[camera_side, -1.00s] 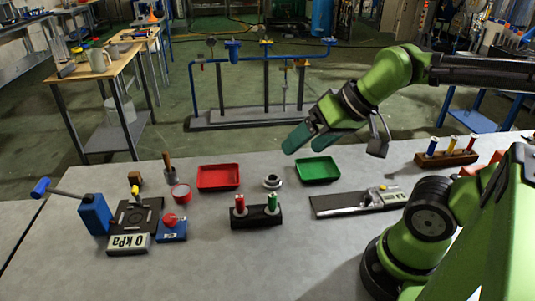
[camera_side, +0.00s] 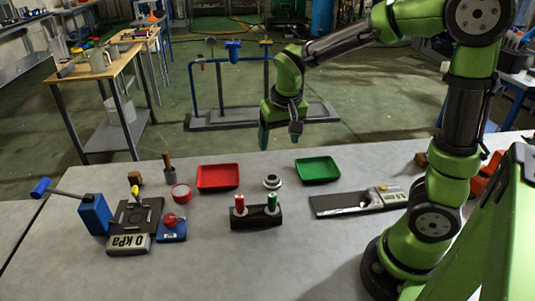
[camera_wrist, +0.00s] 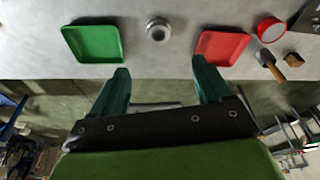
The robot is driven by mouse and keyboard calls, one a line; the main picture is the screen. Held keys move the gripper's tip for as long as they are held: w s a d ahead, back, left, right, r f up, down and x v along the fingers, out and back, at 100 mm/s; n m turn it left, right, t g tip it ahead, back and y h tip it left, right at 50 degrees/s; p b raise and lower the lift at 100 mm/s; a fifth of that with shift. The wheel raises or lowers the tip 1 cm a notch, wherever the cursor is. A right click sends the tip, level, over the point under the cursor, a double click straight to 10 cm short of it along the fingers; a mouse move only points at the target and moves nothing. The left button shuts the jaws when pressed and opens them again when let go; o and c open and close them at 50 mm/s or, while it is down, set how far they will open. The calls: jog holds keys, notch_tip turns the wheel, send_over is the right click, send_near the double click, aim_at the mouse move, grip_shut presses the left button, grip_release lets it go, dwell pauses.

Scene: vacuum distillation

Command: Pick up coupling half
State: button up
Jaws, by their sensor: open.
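The coupling half appears to be the small grey metal ring-shaped piece (camera_side: 272,182) on the table between the red tray and the green tray. It also shows at the top middle of the wrist view (camera_wrist: 158,30), with a dark round hole in its centre. My gripper (camera_side: 279,138) points down above and behind the table's far edge, apart from the ring piece. In the wrist view its two teal fingers (camera_wrist: 160,75) are spread wide with nothing between them.
The red tray (camera_side: 219,187) and green tray (camera_side: 318,180) flank the ring piece. A black holder (camera_side: 256,221) with a red and a green cylinder stands nearer the front. A flat grey plate device (camera_side: 340,204) lies right. A blue pipe stand (camera_side: 225,90) rises behind the table.

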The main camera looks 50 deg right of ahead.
send_over(273, 175)
jog(key=s+a, duration=0.2)
jog(key=shift+m, duration=0.3)
jog(key=x, duration=0.3)
jog(key=s+x, duration=0.1)
jog(key=x, duration=0.3)
jog(key=s+a+x, duration=0.1)
jog(key=x, duration=0.2)
jog(key=shift+a+f, duration=0.15)
jog(key=shift+f, duration=0.3)
jog(key=shift+x, duration=2.7)
jog(key=shift+s+a, duration=0.1)
jog(key=shift+c, duration=0.4)
